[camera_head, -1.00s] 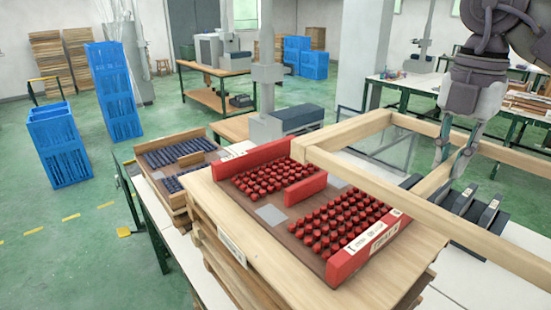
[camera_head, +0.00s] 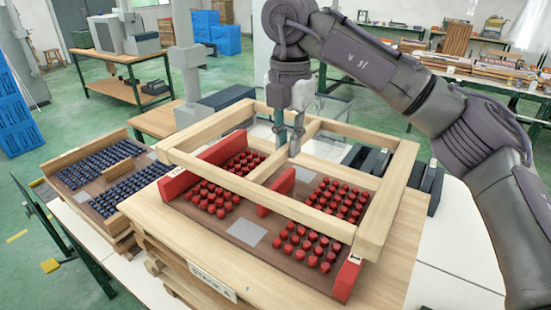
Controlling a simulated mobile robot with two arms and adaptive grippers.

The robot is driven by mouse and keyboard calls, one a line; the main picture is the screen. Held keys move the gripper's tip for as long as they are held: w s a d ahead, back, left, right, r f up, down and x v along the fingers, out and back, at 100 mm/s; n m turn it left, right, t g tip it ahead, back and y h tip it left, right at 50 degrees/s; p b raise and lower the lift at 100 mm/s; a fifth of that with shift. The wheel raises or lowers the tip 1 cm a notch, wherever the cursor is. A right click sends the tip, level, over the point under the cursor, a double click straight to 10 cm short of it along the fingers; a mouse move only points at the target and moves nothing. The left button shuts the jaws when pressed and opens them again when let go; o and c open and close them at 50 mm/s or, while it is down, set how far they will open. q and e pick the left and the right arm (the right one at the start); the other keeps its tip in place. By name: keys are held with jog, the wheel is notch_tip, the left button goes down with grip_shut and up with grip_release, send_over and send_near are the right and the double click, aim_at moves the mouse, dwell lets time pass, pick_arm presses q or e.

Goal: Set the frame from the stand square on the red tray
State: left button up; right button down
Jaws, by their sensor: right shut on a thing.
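The wooden frame (camera_head: 385,218), a rectangle with a middle crossbar, is over the red tray (camera_head: 300,268). My right gripper (camera_head: 291,150) is shut on its crossbar. The frame looks a little above the tray, but I cannot tell the gap or whether any part touches. Its sides look slightly turned relative to the tray. The tray has red end walls, a short red divider and rows of red pegs, partly hidden by the frame. The black stand (camera_head: 432,183) is at the right, partly hidden behind the frame. My left gripper is not in view.
The red tray lies on a stack of wooden boards (camera_head: 165,222). A tray of dark blue pegs (camera_head: 60,178) is at the left. A grey machine (camera_head: 225,97) stands behind. The white table (camera_head: 460,240) is clear at the right.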

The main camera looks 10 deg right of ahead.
jog(key=shift+w+a+f+p, duration=0.2)
jog(key=shift+w+a+p, duration=0.15)
jog(key=shift+a, duration=0.35)
jog(key=shift+w+a+f, duration=0.2)
jog(key=shift+a+f, duration=0.15)
jog(key=shift+f, duration=0.05)
notch_tip(320, 180, down, 4)
jog(key=shift+d+r+p, duration=0.15)
jog(key=shift+p, duration=0.85)
jog(key=shift+s+f+b, duration=0.1)
jog(key=shift+f+b, duration=0.2)
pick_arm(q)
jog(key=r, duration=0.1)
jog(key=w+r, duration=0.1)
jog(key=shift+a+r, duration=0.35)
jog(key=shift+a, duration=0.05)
pick_arm(e)
jog(key=c, duration=1.1)
grip_release()
jog(key=shift+c, duration=0.2)
